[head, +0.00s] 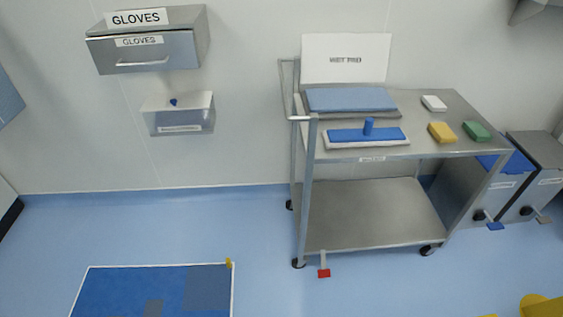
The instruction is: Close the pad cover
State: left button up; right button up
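The pad cover (346,45) is a white panel with a dark label, which seems to read "WET PAD". It stands raised, close to upright, at the back left of the cart top. In front of its lower edge lies a flat grey tray (352,113) with a blue pad (350,98) on it, uncovered. Whether a hinge joins the cover and tray is too small to tell. Neither of my grippers is in view.
The steel cart (450,100) has a push handle (300,119) at its left. A blue mop head (366,134), white block (433,103), yellow sponge (441,132) and green sponge (476,130) lie on top. Bins (536,165) stand right.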

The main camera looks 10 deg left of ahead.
aim_at(326, 57)
jog(key=j, duration=0.3)
jog(key=k+j+z, duration=0.15)
jog(key=j, duration=0.15)
jog(key=u, duration=0.6)
jog(key=i+l+u, duration=0.1)
jog(key=l+u, duration=0.7)
jog(key=l, duration=0.25)
jog(key=l+u, duration=0.35)
jog(key=l, duration=0.2)
jog(key=k+l+u, duration=0.15)
jog(key=l+u, duration=0.25)
jog(key=l, duration=0.1)
